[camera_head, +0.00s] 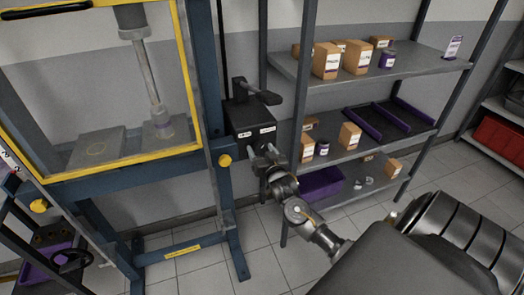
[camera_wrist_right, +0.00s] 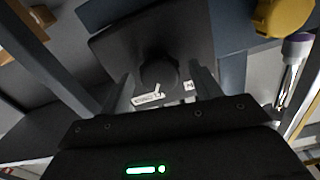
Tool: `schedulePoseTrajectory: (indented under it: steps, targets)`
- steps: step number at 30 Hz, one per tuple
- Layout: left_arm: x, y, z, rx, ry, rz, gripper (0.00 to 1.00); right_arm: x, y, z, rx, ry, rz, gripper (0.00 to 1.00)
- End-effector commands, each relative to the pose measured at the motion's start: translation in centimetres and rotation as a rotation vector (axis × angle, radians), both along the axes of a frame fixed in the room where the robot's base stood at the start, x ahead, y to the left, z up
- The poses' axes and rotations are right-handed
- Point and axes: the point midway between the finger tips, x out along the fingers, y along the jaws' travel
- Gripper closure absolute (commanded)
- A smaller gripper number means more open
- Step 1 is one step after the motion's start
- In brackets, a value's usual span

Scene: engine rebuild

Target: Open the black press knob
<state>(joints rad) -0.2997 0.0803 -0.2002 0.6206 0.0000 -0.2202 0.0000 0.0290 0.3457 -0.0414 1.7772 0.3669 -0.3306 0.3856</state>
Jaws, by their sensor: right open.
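The black press knob (camera_wrist_right: 160,73) is a round dark knob on the face of a black box; in the right wrist view it lies between my two fingers. The black box (camera_head: 240,115) is mounted on the right post of the blue press in the head view, with a lever on top and small white labels on its front. My right gripper (camera_head: 262,156) is open at the front of this box, and its fingers (camera_wrist_right: 163,85) stand on either side of the knob. Contact with the knob cannot be told. In the head view the gripper hides the knob. My left gripper is not in view.
The blue press has a yellow-framed guard (camera_head: 120,163) and a yellow knob (camera_head: 225,160) close to my right gripper. A grey shelf (camera_head: 420,68) with boxes and purple trays stands to the right. Red bins (camera_head: 498,137) are at the far right. Tiled floor below is free.

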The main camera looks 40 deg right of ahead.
Motion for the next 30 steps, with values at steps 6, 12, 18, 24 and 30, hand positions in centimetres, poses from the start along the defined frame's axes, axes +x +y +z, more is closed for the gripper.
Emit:
schedulePoseTrajectory:
  steps: [6,12,18,24,30]
  targets:
    - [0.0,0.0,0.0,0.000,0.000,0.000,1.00,0.0,0.0,0.0,0.000,0.000,0.000,0.59]
    - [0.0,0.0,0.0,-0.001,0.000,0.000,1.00,-0.1,0.0,0.0,0.000,0.000,-0.001,0.82]
    - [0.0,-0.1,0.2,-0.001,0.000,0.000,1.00,-0.1,0.0,0.0,-0.018,0.007,-0.001,0.82]
    - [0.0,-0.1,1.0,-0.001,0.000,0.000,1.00,0.0,0.0,0.1,-0.094,0.036,-0.001,0.81]
    - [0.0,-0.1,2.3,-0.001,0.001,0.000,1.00,0.0,0.0,0.3,-0.241,0.087,-0.001,0.81]
